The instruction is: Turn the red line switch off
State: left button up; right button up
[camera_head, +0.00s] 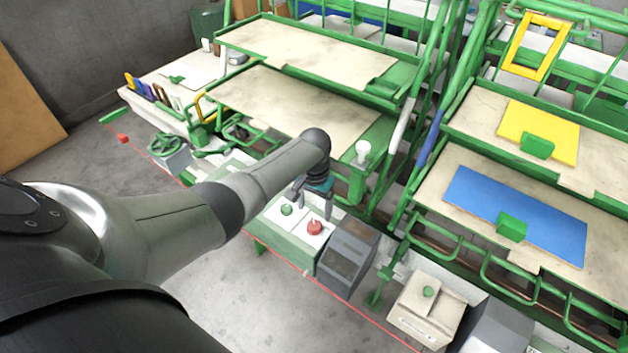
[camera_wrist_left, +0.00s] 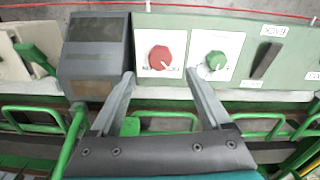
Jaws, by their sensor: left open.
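The red line switch (camera_head: 314,227) is a round red knob on a white plate on the green control panel (camera_head: 276,238). It also shows in the left wrist view (camera_wrist_left: 160,57), with a pale pointer mark toward its lower right. A green knob (camera_head: 287,209) sits beside it on its own white plate, and it shows in the wrist view (camera_wrist_left: 215,60). My left gripper (camera_head: 312,200) is over the panel. In the wrist view its open fingers (camera_wrist_left: 159,76) are apart, one to the left of the red knob and one near the green knob. Nothing is between them in contact. My right gripper is not in view.
A dark grey box (camera_head: 346,256) stands right beside the red knob's plate. Green rails and shelves (camera_head: 300,100) rise behind the panel. A black lever (camera_wrist_left: 266,60) is beyond the green knob.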

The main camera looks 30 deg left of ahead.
pick_arm(q)
notch_tip(320, 180, up, 8)
jog(key=p, duration=0.1)
jog(key=shift+r+p, duration=0.15)
jog(key=shift+p, duration=0.25)
jog(key=shift+s, duration=0.1)
